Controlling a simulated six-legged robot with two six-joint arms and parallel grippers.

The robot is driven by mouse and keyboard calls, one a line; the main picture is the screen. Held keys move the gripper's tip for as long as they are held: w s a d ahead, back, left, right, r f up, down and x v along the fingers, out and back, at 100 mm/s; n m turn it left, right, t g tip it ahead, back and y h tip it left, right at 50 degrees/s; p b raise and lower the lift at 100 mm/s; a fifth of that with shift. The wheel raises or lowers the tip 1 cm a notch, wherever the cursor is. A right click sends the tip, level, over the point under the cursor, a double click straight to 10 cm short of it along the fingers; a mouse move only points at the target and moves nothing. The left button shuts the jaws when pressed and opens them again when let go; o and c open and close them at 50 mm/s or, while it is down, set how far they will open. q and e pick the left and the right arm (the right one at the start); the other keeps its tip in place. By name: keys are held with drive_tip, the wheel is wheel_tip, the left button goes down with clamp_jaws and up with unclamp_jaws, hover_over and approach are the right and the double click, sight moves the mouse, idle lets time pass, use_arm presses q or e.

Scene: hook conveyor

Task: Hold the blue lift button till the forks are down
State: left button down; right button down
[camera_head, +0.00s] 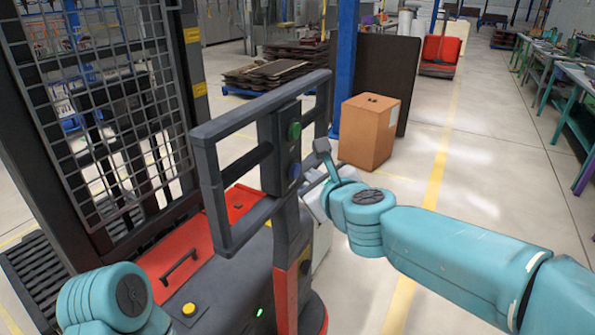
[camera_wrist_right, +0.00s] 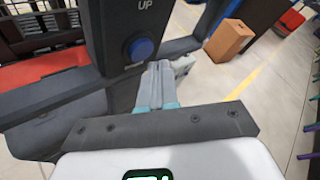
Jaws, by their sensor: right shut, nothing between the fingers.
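The blue lift button (camera_head: 295,171) is on the dark control post of the lift truck, below a green button (camera_head: 294,130). In the right wrist view the blue button (camera_wrist_right: 141,48) shows whole, under the word "UP". My right gripper (camera_head: 312,180) is shut and empty, just right of the post. In its wrist view the closed fingertips (camera_wrist_right: 160,66) lie a little right of and below the button and appear apart from it. The forks cannot be made out. My left gripper is out of view; only part of my left arm shows at lower left.
The truck's dark handle frame (camera_head: 208,180) surrounds the post, with the mesh mast guard (camera_head: 105,110) to the left. A yellow button (camera_head: 188,309) sits on the truck body. A cardboard box (camera_head: 367,135) stands behind my right arm. Floor to the right is open.

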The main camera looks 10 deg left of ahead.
drive_tip(key=shift+a, duration=0.1)
drive_tip(key=shift+w+a, duration=0.15)
drive_tip(key=shift+a, duration=0.1)
drive_tip(key=shift+w+a, duration=0.15)
drive_tip(key=shift+a, duration=0.25)
idle(1.8)
drive_tip(key=shift+s+d, duration=0.3)
drive_tip(key=shift+d, duration=0.5)
drive_tip(key=shift+s+d+b, duration=0.2)
drive_tip(key=shift+s+d, duration=0.15)
drive_tip(key=shift+d, duration=0.4)
drive_tip(key=shift+s+d+b, duration=0.25)
drive_tip(key=shift+s+d, duration=0.05)
drive_tip(key=shift+d, duration=0.5)
drive_tip(key=shift+s+d+b, duration=0.2)
drive_tip(key=shift+s+d, duration=0.15)
drive_tip(key=shift+d, duration=0.4)
